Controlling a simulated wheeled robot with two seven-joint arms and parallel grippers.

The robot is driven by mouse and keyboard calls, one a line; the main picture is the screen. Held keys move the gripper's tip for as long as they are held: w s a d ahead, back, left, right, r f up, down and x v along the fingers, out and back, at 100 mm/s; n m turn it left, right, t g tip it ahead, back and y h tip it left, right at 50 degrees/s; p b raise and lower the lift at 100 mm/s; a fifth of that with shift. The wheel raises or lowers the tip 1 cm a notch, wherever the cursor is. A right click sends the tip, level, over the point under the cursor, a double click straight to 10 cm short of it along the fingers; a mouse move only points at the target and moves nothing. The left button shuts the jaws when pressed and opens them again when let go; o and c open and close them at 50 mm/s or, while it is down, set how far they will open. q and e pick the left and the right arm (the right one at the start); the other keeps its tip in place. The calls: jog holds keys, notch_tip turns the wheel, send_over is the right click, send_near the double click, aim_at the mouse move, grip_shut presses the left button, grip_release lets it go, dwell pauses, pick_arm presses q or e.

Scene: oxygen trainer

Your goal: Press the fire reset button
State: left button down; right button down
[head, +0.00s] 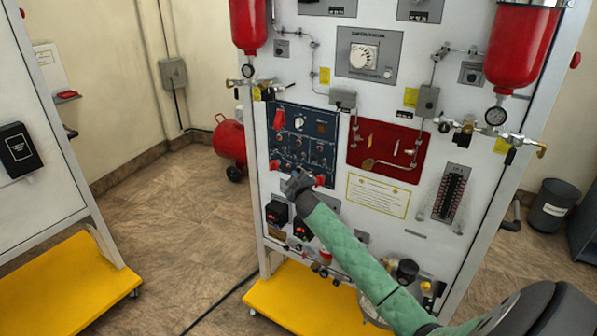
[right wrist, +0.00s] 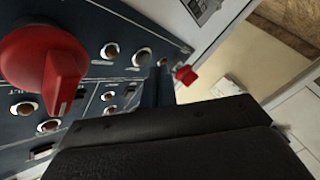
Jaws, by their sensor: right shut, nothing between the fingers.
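The dark blue control panel (head: 325,152) is on the white trainer board, with several small round buttons and switches. I cannot read which button is the fire reset. My right gripper (head: 295,181) is shut and empty at the panel's lower edge, between two red knobs (head: 274,165) (head: 320,180). In the right wrist view, the dark fingers (right wrist: 158,88) point at the panel (right wrist: 85,88) near a small round button (right wrist: 140,57) and a small red part (right wrist: 186,75). Whether they touch the panel cannot be told. A large red knob (right wrist: 45,70) fills the left. My left gripper is out of view.
A red panel (head: 385,152) with fittings is right of the blue one. Red cylinders (head: 248,25) (head: 520,45) hang above. Yellow base plates (head: 300,300) (head: 70,290) stand on the floor.

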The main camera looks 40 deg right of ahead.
jog(key=shift+a, duration=0.1)
jog(key=a, duration=0.1)
jog(key=s+a, duration=0.1)
jog(key=a, duration=0.1)
jog(key=s+a, duration=0.1)
jog(key=shift+a+p, duration=0.2)
jog(key=shift+p, duration=0.2)
dwell(0.8)
